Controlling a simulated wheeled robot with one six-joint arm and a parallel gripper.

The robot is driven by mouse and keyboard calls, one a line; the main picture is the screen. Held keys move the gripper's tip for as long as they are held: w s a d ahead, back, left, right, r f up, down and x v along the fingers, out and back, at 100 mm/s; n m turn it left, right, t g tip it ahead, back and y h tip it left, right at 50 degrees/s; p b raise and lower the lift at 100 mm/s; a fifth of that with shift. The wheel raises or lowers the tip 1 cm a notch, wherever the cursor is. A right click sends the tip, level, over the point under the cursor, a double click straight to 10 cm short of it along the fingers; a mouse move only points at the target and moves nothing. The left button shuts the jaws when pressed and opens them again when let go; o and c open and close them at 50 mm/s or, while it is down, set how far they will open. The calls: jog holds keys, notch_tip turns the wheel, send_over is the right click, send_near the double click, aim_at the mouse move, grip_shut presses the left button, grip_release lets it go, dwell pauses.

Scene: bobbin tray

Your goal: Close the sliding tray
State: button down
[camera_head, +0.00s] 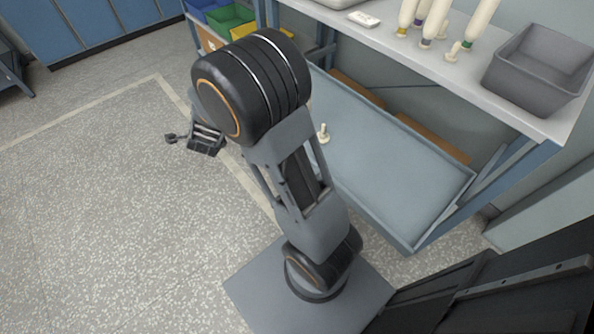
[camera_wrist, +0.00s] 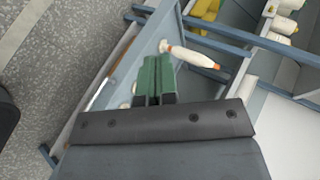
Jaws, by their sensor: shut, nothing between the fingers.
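The sliding tray (camera_head: 385,150) is a shallow blue-grey tray, pulled well out from under the workbench. A small cream bobbin-shaped piece (camera_head: 323,133) shows at its left part, beside my arm. My arm hides part of the tray's near left side. My gripper (camera_head: 171,138) is over the floor to the left of the tray, apart from it in the head view. In the wrist view my gripper (camera_wrist: 155,80) has its green fingers together with nothing between them. A white and orange bobbin-like piece (camera_wrist: 192,56) appears just beyond the fingertips; I cannot tell if they touch.
The workbench top (camera_head: 455,55) carries several cream bobbins (camera_head: 434,22) and a grey bin (camera_head: 540,68). Blue and green bins (camera_head: 229,18) stand at the back left. The speckled floor (camera_head: 90,200) on the left is clear.

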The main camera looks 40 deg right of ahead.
jog(key=s+d+f+m+g+h+b, duration=0.1)
jog(key=d+f+m+h+b, duration=0.2)
jog(key=f, duration=0.4)
jog(key=s+d+f+m+g+h+b, duration=0.1)
jog(key=d+f+m+g+h, duration=0.2)
jog(key=f, duration=0.4)
jog(key=s+d+f+m+g+h+b, duration=0.3)
jog(key=s+f+m+g+h+b, duration=0.3)
jog(key=s+f+m, duration=0.4)
jog(key=d+n+h+b, duration=0.1)
jog(key=d, duration=1.3)
jog(key=shift+s+r+h, duration=0.3)
jog(key=shift+s+r, duration=0.05)
jog(key=shift+s, duration=0.05)
